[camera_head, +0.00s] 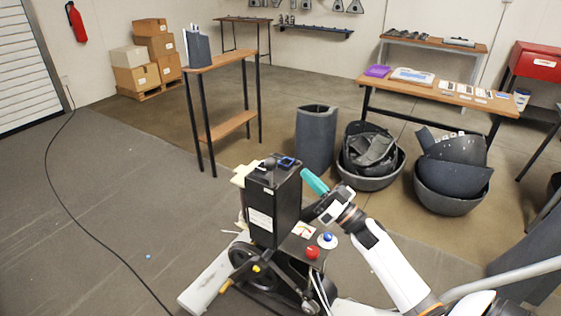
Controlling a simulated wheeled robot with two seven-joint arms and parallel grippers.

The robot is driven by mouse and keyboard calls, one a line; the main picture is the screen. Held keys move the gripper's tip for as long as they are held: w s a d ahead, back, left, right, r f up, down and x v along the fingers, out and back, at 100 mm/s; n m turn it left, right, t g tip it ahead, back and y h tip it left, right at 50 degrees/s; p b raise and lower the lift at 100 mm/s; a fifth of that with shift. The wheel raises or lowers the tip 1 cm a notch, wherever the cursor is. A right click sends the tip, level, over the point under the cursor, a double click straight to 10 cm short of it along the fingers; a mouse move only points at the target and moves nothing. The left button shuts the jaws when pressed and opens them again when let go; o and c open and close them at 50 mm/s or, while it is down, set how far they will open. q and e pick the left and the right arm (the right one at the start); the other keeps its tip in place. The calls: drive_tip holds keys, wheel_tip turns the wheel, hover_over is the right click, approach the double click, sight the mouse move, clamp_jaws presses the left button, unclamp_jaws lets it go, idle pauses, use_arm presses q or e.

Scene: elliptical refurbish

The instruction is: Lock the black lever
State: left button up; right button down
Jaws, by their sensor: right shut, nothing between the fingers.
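The elliptical machine (205,283) stands in the lower middle, with a tall black box (287,208) upright on it. A small black piece (269,163) sticks up on top of the box, beside a blue-rimmed part (287,161). I cannot tell whether this piece is the black lever or how it is set. My right gripper (314,183) comes in from the lower right. Its teal fingers are shut and empty, close to the right side of the box near its top; I cannot tell whether they touch it. My left gripper is not in view.
A red button (312,252) and a blue button (327,238) sit low beside the box. A grey bin (316,140) and round tubs of dark parts (369,182) stand behind. A narrow wooden table (222,61) is at the back left. A black cable (60,204) crosses the open left floor.

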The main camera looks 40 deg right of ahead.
drive_tip(key=shift+s+d+r+n+y, duration=0.15)
drive_tip(key=shift+r+n+y, duration=0.15)
drive_tip(key=shift+y, duration=0.25)
drive_tip(key=shift+s+r+n+y, duration=0.2)
drive_tip(key=shift+n+y, duration=0.1)
drive_tip(key=shift+y, duration=0.25)
drive_tip(key=shift+w, duration=0.1)
wheel_tip(320, 180, up, 5)
drive_tip(key=p, duration=0.3)
hover_over(271, 168)
drive_tip(key=s+d, duration=0.2)
drive_tip(key=d, duration=0.1)
drive_tip(key=shift+w+a+f+b, duration=0.15)
drive_tip(key=shift+f, duration=0.5)
drive_tip(key=shift+w+a+f+b, duration=0.1)
drive_tip(key=shift+w+a+f, duration=0.05)
drive_tip(key=shift+f, duration=0.5)
drive_tip(key=shift+w+a+f+b, duration=0.15)
drive_tip(key=shift+f, duration=0.5)
drive_tip(key=shift+f, duration=0.1)
